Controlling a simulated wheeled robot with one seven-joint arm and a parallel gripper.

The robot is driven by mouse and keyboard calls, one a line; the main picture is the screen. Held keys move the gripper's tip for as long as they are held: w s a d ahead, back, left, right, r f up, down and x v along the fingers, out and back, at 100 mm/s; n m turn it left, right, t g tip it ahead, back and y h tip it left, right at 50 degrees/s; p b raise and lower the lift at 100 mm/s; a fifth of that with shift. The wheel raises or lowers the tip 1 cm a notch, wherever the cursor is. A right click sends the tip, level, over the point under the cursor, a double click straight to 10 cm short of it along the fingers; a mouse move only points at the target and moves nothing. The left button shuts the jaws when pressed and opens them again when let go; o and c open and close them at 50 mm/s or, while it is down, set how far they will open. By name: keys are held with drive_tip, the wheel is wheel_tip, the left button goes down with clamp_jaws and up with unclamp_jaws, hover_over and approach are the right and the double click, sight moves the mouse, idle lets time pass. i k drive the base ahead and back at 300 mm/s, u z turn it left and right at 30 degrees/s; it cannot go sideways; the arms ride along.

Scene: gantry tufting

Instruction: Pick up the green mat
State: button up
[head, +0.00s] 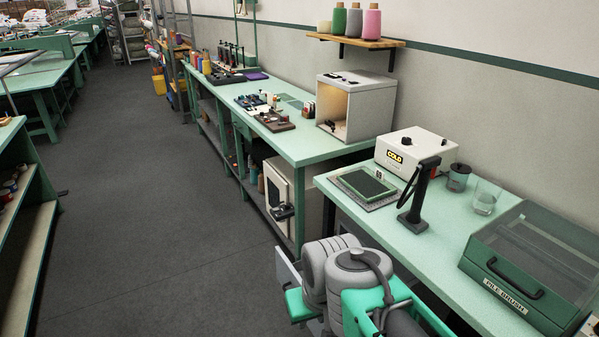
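A flat green mat (291,101) lies on the far mint-topped bench, behind small tools and left of the white box. A second flat green piece, a dark green pad with a lighter green rim (367,183), lies on a grey plate on the nearer bench, left of the black stand. I cannot tell for certain which one is the task's mat. My folded arm shows at the bottom middle, in front of the nearer bench. I cannot make out my gripper's fingers, and nothing visible touches either green piece.
On the nearer bench (440,262) stand a black upright stand (417,195), a white device marked COLD (415,150), a dark cup (458,178), a clear glass (485,198) and a lidded green PILE BRUSH box (530,268). The grey floor (160,215) to the left is open.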

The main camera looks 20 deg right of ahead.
sight(369, 186)
drive_tip(key=u, duration=0.65)
drive_tip(key=i, duration=3.35)
drive_tip(key=z, duration=1.55)
drive_tip(key=i, duration=0.9)
drive_tip(key=z, duration=0.8)
